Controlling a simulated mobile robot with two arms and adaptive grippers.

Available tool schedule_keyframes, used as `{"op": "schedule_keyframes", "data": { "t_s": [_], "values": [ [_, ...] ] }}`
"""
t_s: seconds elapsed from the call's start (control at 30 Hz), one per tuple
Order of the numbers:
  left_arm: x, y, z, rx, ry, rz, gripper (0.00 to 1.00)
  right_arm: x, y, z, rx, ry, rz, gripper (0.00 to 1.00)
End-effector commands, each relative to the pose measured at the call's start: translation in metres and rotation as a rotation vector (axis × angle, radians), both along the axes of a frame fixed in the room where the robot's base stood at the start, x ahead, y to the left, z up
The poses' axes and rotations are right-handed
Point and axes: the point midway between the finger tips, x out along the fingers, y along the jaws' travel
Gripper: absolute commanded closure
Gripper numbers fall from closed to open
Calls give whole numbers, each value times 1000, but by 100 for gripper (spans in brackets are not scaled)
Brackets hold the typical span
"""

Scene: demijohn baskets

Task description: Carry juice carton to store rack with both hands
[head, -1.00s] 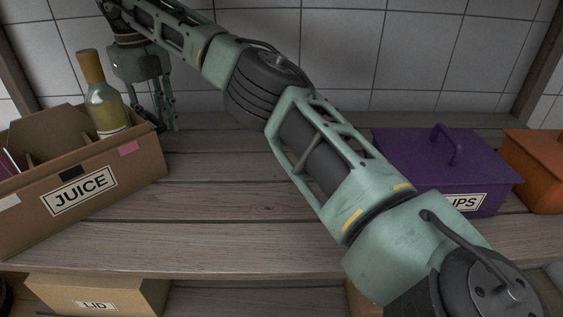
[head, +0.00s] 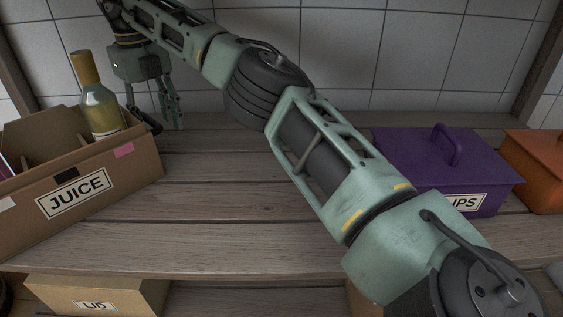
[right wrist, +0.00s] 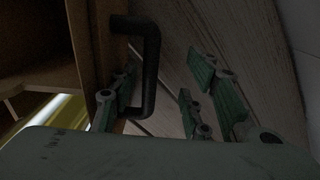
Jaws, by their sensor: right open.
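The juice carton (head: 110,188) is an open brown box with a JUICE label, on the shelf at the left of the head view. A bottle (head: 101,108) stands in it. My right gripper (head: 168,120) hangs fingers down beside the carton's right end. In the right wrist view the carton's wall (right wrist: 84,50) is at the left, with a black handle (right wrist: 151,65) on it. The open fingers of my right gripper (right wrist: 165,105) are on either side of the handle; contact is unclear. My left gripper is out of view, and the carton's left end is cut off.
The wooden shelf (head: 225,215) is clear between the carton and a purple lidded box (head: 415,165). An orange box (head: 535,165) is at the far right. A tiled wall closes the back. A LID box (head: 135,295) is below. My right arm crosses the view.

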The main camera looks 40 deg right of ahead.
Motion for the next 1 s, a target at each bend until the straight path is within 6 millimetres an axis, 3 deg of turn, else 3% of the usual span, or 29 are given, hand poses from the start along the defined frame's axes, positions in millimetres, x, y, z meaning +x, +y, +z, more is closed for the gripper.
{"op": "schedule_keyframes", "data": {
  "t_s": [0.27, 1.0],
  "values": [
    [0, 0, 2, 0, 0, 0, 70, 0, 2, 2, 3, -1, 6, 52],
    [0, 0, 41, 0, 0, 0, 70, 0, -39, 27, 0, -1, -2, 52]
  ]
}}
